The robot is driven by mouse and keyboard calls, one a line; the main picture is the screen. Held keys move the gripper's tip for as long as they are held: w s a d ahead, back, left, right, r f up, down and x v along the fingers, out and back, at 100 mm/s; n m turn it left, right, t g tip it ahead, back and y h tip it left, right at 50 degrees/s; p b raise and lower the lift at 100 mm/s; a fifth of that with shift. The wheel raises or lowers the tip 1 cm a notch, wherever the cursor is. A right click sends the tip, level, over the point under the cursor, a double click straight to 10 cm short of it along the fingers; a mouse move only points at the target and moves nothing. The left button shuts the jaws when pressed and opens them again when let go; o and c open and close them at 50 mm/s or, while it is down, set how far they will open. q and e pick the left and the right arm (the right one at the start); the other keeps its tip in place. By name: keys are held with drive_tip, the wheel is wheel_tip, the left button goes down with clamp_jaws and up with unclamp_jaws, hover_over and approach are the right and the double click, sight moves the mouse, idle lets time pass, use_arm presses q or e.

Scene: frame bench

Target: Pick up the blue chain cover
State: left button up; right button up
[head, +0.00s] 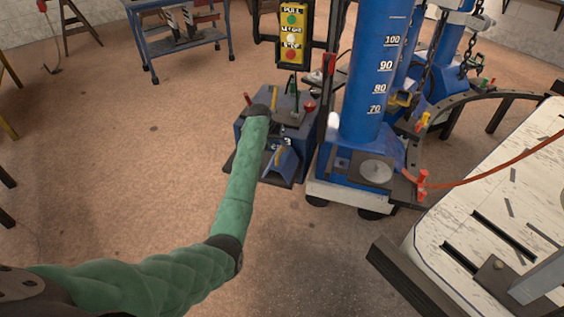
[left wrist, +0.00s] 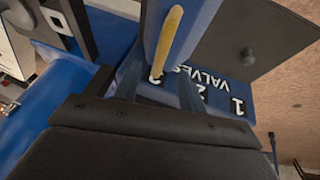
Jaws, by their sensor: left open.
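My left arm reaches the blue valve console (head: 240,135) beside the blue tower (head: 370,80). Its gripper (head: 287,117) is over the console top, small and partly hidden in the head view. In the left wrist view the gripper (left wrist: 158,90) has its two fingers apart, with a yellow lever (left wrist: 167,42) and the blue console face marked VALVES (left wrist: 215,85) just beyond them. Nothing is clearly held. I cannot tell which blue part is the chain cover. Chains (head: 470,50) hang on the blue machine at the right. My right gripper is out of view.
A control box with several buttons (head: 291,38) stands behind the console. A white scratched table (head: 450,235) is at the right, and an orange hose (head: 490,172) runs towards it. A blue workbench (head: 180,35) is at the back. The floor at left is mostly clear.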

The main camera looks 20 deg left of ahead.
sight(281, 148)
use_arm(q)
drive_tip(key=shift+p+x, duration=0.5)
drive_tip(key=shift+x, duration=2.9)
drive_tip(key=shift+s, duration=0.1)
clamp_jaws()
drive_tip(key=shift+r, duration=0.1)
